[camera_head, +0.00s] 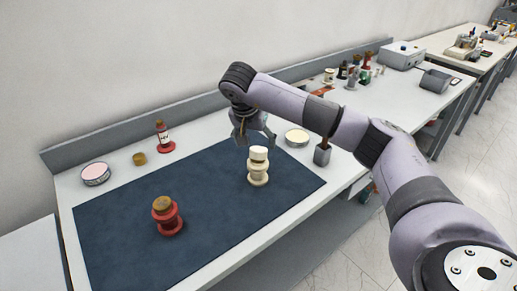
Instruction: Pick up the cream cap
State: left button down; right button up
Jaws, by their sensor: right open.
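The cream cap (258,153) sits on top of a cream bushing (258,174) that stands upright on the dark blue mat (120,235). My right gripper (254,142) is open and points down just above and behind the cap. Its fingers look empty, and I cannot tell how close they are to the cap. My left gripper is not in view.
A red bushing with a brown top (167,215) stands on the mat. Behind it are a red-based bottle (163,137), a small brown cap (139,159) and a round tin (95,174). A pale round dish (296,137) and a grey holder (322,154) stand right of the gripper.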

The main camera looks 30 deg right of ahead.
aim_at(259, 149)
jog(key=shift+d+f, duration=0.15)
jog(key=shift+f, duration=0.1)
jog(key=shift+w+d+f+p, duration=0.1)
jog(key=shift+w+f+p, duration=0.15)
jog(key=shift+p, duration=0.15)
jog(key=p+x, duration=0.1)
jog(key=x, duration=0.2)
jog(key=shift+w+d+f, duration=0.2)
jog(key=shift+w+f, duration=0.05)
jog(key=shift+d+f, duration=0.1)
jog(key=shift+f, duration=0.25)
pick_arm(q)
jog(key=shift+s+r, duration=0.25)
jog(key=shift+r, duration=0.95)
pick_arm(e)
jog(key=shift+c, duration=0.3)
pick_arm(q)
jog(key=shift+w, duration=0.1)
pick_arm(e)
jog(key=c, duration=0.8)
